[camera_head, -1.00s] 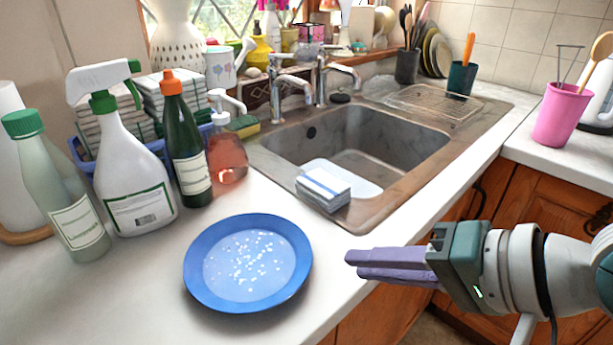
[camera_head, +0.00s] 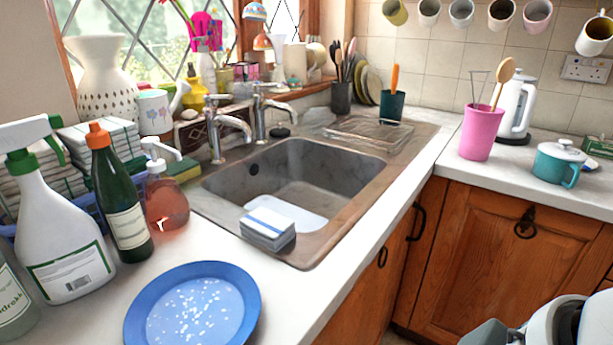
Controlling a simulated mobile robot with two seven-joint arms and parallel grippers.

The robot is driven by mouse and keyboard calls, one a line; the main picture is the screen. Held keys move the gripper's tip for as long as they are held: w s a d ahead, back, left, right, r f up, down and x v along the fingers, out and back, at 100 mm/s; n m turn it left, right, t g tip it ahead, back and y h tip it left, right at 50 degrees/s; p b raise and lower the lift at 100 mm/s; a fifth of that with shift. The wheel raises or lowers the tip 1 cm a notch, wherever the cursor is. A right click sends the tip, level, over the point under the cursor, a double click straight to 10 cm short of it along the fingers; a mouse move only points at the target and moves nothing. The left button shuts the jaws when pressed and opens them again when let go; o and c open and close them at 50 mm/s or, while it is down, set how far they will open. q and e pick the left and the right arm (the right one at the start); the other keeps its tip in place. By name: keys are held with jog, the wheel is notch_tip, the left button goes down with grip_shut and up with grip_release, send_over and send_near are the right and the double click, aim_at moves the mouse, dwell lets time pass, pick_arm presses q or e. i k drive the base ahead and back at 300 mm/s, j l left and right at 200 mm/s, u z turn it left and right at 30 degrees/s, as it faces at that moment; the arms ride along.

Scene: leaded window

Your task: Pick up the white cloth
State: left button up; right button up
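A folded white cloth (camera_head: 268,228) with a blue stripe lies as a thick stack on the near left rim of the metal sink (camera_head: 350,200). Its near end lies on the rim, and a flat white piece extends behind it into the basin. Only the housing of my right gripper (camera_head: 490,334) shows, at the bottom right edge. Its fingers are out of frame, well to the right of and nearer than the cloth. My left gripper is not in view.
A blue plate (camera_head: 196,310) with white specks sits left of the cloth. A spray bottle (camera_head: 62,235), a green bottle (camera_head: 122,205) and a soap bottle (camera_head: 165,200) crowd the left. Two taps stand behind the sink. A pink cup (camera_head: 481,133) and teal pot (camera_head: 558,165) stand right.

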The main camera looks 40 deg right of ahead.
aim_at(271, 231)
jog(key=i+l+u, duration=0.1)
jog(key=l+u, duration=0.75)
jog(key=l, duration=0.15)
jog(key=l+u, duration=0.45)
jog(key=k+l+u, duration=0.15)
jog(key=l+u, duration=0.25)
jog(key=l, duration=0.15)
